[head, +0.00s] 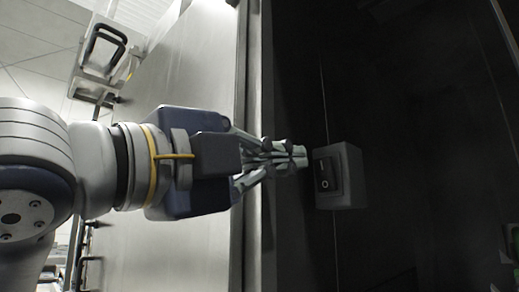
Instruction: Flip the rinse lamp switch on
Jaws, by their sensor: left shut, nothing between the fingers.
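The switch (325,176) is a black rocker marked with a line and a circle, set in a grey box. The box (350,177) is mounted on a dark panel right of the picture's middle. My left gripper (303,156) comes in from the left, shut and empty. Its fingertips point at the upper left part of the switch box, very close to it; I cannot tell whether they touch. No lit lamp shows. My right gripper is not in view.
A pale metal panel (190,60) with a raised edge stands behind my left gripper. A black handle (103,47) on a light bracket is at the upper left. The dark panel (420,150) around the switch box is mostly bare.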

